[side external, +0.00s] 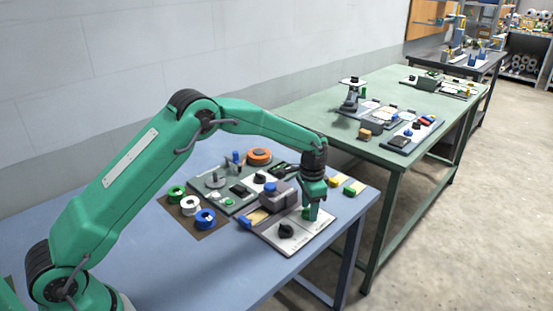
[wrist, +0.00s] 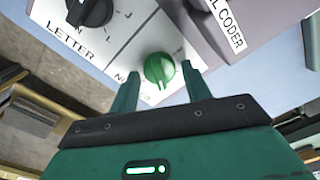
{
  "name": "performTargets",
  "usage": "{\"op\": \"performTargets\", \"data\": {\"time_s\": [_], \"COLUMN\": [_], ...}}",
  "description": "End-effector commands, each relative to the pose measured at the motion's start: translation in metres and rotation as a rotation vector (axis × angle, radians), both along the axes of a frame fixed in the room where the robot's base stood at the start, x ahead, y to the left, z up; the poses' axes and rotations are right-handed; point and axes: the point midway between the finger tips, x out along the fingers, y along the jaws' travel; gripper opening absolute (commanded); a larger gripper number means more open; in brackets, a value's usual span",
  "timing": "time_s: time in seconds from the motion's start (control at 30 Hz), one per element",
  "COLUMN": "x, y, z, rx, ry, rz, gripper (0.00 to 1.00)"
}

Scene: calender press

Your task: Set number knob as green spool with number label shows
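The green number knob (wrist: 160,68) sits on a light panel in the wrist view, with its NUMBER label partly hidden by a finger. Its scale marks are too small or covered to read. My gripper (wrist: 160,72) is open, with one finger on each side of the knob and a visible gap to it. In the side view my gripper (side external: 313,208) points down over the panel, and the knob (side external: 306,214) shows beside it. The green spool (side external: 176,193) stands on a dark mat at the left; its number label is not legible.
A black letter knob (wrist: 90,10) is on the same panel, left of the green one. The grey label coder housing (wrist: 215,25) stands close by on the right. White (side external: 190,205) and blue (side external: 205,218) spools stand near the green spool. The table front is clear.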

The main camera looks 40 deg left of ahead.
Motion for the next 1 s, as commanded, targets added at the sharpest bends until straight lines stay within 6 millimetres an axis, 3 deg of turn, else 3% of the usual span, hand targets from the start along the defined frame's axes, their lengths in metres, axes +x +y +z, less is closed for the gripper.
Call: {"op": "performTargets", "data": {"time_s": [0.47, 1.0], "x": [-0.001, 0.0], "y": [0.0, 0.0], "z": [0.003, 0.063], "rx": [0.0, 0.0], "ry": [0.002, 0.0], "rz": [0.0, 0.0], "gripper": [0.59, 0.59]}}
